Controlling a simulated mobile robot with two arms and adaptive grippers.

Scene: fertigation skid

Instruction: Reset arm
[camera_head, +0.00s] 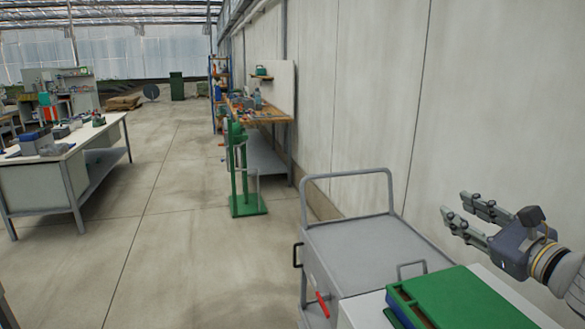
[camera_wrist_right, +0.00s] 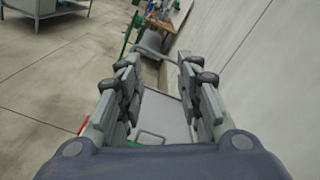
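My right gripper (camera_head: 462,222) is at the right of the head view, raised above the grey cart and close to the wall. Its fingers are apart with nothing between them. The right wrist view shows the same gripper (camera_wrist_right: 160,88) open and empty, with the cart's surface (camera_wrist_right: 165,115) below and beyond the fingers. My left gripper does not show in either view.
A grey cart (camera_head: 360,248) with a tall handle stands ahead. A green case (camera_head: 465,302) lies on a white surface at the lower right. A green stand (camera_head: 245,180), a workbench (camera_head: 262,115) and a left table (camera_head: 85,160) stand farther off. The floor between is clear.

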